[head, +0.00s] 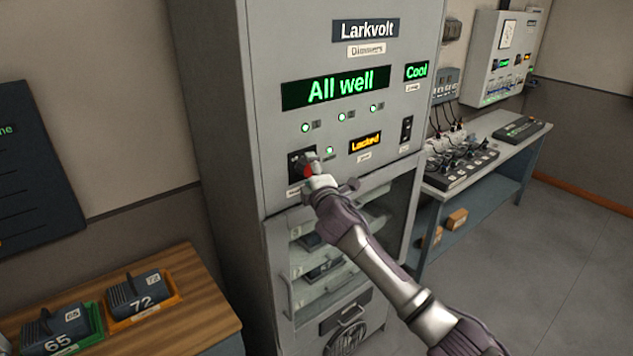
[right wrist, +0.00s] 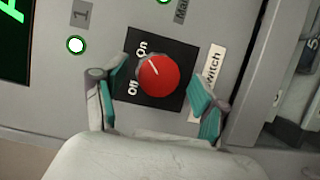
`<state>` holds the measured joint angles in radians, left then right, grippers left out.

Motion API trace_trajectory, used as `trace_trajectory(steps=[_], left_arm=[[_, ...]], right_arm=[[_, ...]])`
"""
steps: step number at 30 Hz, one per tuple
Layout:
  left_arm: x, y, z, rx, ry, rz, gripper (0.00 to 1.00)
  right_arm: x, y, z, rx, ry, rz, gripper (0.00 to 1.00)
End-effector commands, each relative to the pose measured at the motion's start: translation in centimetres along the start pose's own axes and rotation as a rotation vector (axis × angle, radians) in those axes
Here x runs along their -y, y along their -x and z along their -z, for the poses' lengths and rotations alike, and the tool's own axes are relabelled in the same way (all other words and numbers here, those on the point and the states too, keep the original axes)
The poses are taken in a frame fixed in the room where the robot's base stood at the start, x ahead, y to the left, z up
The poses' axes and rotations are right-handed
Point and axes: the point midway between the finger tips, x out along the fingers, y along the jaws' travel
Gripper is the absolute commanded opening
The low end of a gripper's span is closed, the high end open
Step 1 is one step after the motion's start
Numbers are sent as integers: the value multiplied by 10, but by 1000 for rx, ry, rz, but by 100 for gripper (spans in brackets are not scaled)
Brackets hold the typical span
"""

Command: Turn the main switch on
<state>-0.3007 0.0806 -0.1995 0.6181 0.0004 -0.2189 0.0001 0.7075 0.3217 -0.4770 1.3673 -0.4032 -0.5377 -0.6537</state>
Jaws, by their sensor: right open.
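The main switch is a red round knob (right wrist: 160,77) on a black square plate (right wrist: 178,52) with "On" and "Off" labels. Its white mark points up-left in the right wrist view, nearer "On" than "Off". In the head view the knob (head: 309,171) is partly hidden by my right gripper (head: 316,168), at the front of the grey Larkvolt cabinet (head: 285,60). In the right wrist view my right gripper (right wrist: 161,88) is open, its teal-padded fingers on either side of the knob with gaps showing. Whether it touches the panel I cannot tell. My left gripper is out of view.
The cabinet displays (head: 335,88) read "All well", "Cool" and "Locked", with several green lamps lit. A glass-fronted door with a handle is below. A wooden table (head: 190,300) with numbered units stands left. A bench (head: 510,150) stands right; floor at right is clear.

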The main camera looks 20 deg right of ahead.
Motion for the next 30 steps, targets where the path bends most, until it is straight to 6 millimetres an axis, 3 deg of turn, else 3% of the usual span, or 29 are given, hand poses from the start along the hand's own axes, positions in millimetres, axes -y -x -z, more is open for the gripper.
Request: trace_trajectory(steps=[18, 30], left_arm=[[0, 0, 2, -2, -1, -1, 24], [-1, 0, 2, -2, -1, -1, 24]], right_arm=[[1, 103, 0, -1, 0, 0, 72], [0, 115, -1, 0, 0, 0, 72]])
